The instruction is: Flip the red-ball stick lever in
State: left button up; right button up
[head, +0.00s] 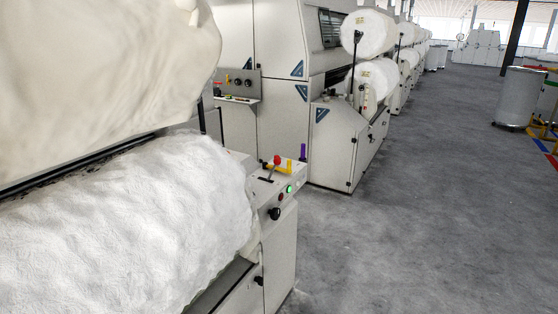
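The red-ball stick lever (275,163) stands on the top of a white control box at the end of the near machine, in the middle of the head view. Its red ball is at the upper end, and the stick leans a little, with its lower end towards a dark slot (264,179) in the box top. A yellow part (286,168) and a purple upright part (303,152) are close by on the right. Neither of my grippers is in view.
The control box front (281,240) carries a green light (289,189), a red button (281,197) and a black knob (275,213). A large white fibre roll (130,210) fills the left. Grey floor (420,200) is free to the right; a metal can (521,97) stands farther back.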

aim_at(277, 162)
jog(key=i+l, duration=0.3)
jog(key=i+l+z, duration=0.1)
jog(key=i+l, duration=0.2)
jog(key=i, duration=0.25)
jog(key=i+l, duration=0.3)
jog(key=i+l+z, duration=0.1)
jog(key=i+l, duration=0.15)
jog(key=i, duration=0.3)
jog(key=i+l, duration=0.25)
jog(key=i, duration=0.2)
jog(key=z, duration=0.05)
